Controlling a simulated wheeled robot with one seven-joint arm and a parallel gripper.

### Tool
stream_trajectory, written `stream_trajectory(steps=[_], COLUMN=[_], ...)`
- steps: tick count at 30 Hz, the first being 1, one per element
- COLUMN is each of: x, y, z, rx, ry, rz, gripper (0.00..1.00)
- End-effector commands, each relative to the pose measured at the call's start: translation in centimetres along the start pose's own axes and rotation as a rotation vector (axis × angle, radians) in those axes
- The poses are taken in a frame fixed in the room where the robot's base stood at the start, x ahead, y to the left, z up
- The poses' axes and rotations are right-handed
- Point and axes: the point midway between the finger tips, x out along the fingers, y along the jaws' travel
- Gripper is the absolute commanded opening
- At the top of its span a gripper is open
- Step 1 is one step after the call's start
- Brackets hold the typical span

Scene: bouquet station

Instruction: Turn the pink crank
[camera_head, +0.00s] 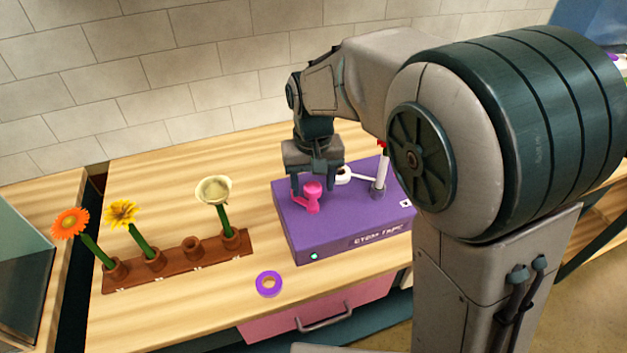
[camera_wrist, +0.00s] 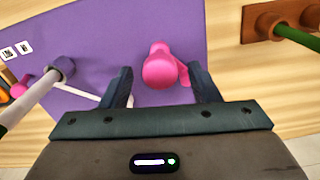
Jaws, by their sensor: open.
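The pink crank (camera_head: 313,193) stands on top of a purple box (camera_head: 345,221) with lettering on its front face. My gripper (camera_head: 315,185) is over the box, pointing down. In the wrist view the crank's rounded knob (camera_wrist: 160,69) lies between the two open fingers of my gripper (camera_wrist: 162,85), nearer the middle than either finger. A gap shows on both sides of the knob. I cannot tell how far down the fingers reach beside it. Part of the crank's arm shows beyond the knob.
A grey post (camera_head: 380,178) with a white arm stands on the box, right of the crank. A brown rack (camera_head: 180,262) with orange, yellow and cream flowers is to the left. A purple ring (camera_head: 269,283) lies on the wooden table in front. A pink drawer (camera_head: 318,310) is below.

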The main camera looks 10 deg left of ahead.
Motion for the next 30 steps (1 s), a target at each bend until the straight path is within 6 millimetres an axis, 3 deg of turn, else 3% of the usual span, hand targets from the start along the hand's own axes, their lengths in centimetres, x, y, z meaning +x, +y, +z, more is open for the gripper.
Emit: stream_trajectory(steps=[6,11,18,30], x=[0.03,0.01,-0.09,-0.08], y=[0.0,0.01,0.05,0.06], z=[0.01,0.01,0.0,-0.03], rx=[0.0,0.0,0.038,0.345], ry=[0.0,-0.001,-0.001,-0.001], rz=[0.0,0.0,0.001,0.0], gripper=[0.53,0.11,0.11,0.11])
